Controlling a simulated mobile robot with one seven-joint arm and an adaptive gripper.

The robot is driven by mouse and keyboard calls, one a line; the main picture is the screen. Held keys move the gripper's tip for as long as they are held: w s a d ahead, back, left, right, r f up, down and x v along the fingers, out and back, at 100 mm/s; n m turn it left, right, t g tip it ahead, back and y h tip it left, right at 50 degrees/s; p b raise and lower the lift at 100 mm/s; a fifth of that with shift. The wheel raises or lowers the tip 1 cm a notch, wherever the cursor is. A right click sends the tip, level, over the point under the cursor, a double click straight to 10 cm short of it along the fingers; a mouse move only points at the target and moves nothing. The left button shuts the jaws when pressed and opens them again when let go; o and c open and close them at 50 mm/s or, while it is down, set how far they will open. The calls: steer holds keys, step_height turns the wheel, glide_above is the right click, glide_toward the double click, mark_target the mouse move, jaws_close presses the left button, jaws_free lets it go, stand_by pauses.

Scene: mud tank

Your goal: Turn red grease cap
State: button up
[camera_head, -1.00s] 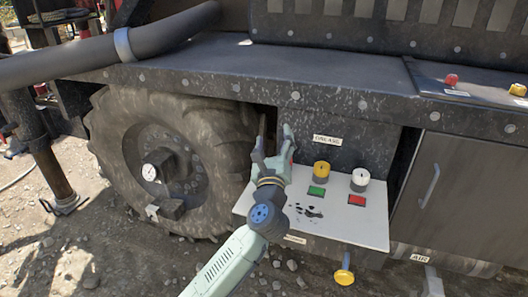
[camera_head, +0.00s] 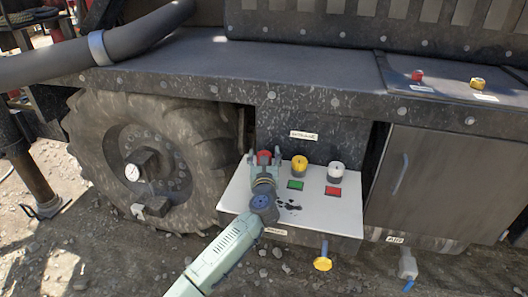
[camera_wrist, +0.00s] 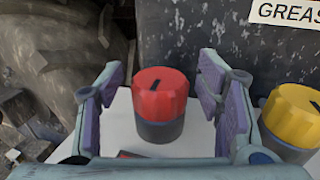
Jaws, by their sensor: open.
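The red grease cap (camera_wrist: 160,95) is a ribbed red knob with a dark slot on top, sitting on a dark grey base on the white shelf. In the wrist view it stands upright between the two fingers of my gripper (camera_wrist: 166,98), with gaps on both sides. My gripper is open and holds nothing. In the head view my gripper (camera_head: 264,157) is over the left part of the shelf, and the top of the red cap (camera_head: 264,156) shows between the fingers. The rest of the cap is hidden there by my gripper.
A yellow cap (camera_head: 299,165) and a white cap (camera_head: 335,172) stand to the right on the white shelf (camera_head: 300,210), with green (camera_head: 295,185) and red (camera_head: 333,191) labels before them. A dark wall with a label (camera_head: 303,136) is behind. A large tyre (camera_head: 90,130) is at left.

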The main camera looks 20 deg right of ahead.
steer(key=shift+w+d, duration=0.1)
steer(key=shift+w, duration=0.3)
steer(key=c, duration=1.2)
steer(key=shift+h, duration=0.3)
